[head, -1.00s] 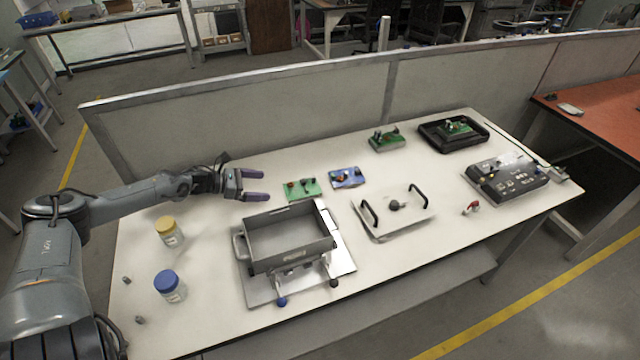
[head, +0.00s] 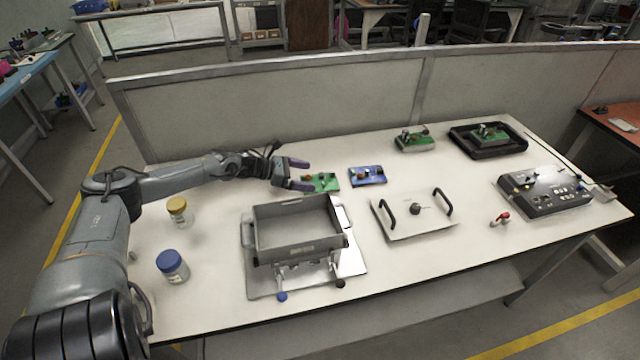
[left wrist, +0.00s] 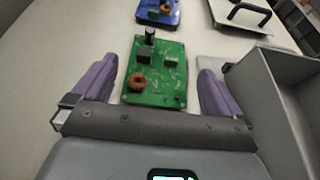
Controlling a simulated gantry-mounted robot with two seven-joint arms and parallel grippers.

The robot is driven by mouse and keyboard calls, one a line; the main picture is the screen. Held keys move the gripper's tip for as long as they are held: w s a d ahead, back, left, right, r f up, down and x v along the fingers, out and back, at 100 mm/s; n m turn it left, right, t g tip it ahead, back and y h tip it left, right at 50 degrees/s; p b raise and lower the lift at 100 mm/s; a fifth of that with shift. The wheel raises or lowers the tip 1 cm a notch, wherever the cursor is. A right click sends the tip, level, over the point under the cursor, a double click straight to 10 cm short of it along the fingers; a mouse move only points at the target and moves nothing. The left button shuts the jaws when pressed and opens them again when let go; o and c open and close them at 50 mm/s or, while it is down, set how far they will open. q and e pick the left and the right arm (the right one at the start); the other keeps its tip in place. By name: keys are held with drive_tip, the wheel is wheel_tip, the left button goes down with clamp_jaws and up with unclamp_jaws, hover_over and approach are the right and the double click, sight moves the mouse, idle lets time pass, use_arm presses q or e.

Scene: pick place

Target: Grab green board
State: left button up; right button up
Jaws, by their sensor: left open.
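A green board (head: 322,183) with several components lies flat on the white table, just beyond my left gripper's fingertips in the head view. In the left wrist view the green board (left wrist: 157,75) lies between the two purple fingers, with a gap on each side. My left gripper (head: 300,175) is open and empty, its fingers pointing at the board; it also shows in the left wrist view (left wrist: 158,85). My right gripper is not in view.
A grey metal box (head: 296,250) on a plate stands close in front of the board. A blue board (head: 367,175) lies right of it. A black tray (head: 462,148), a white handled plate (head: 400,228) and two jars (head: 172,268) stand around. A partition runs behind.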

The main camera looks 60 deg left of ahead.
sight(312, 177)
use_arm(q)
drive_tip(key=shift+w+f, duration=0.1)
drive_tip(key=b+x, duration=0.2)
drive_tip(key=x, duration=0.1)
drive_tip(key=shift+b, duration=0.35)
drive_tip(key=shift+b+x, duration=0.55)
drive_tip(key=shift+x, duration=0.5)
drive_tip(key=c, duration=0.7)
drive_tip(key=shift+c, duration=0.4)
drive_tip(key=shift+r, duration=0.25)
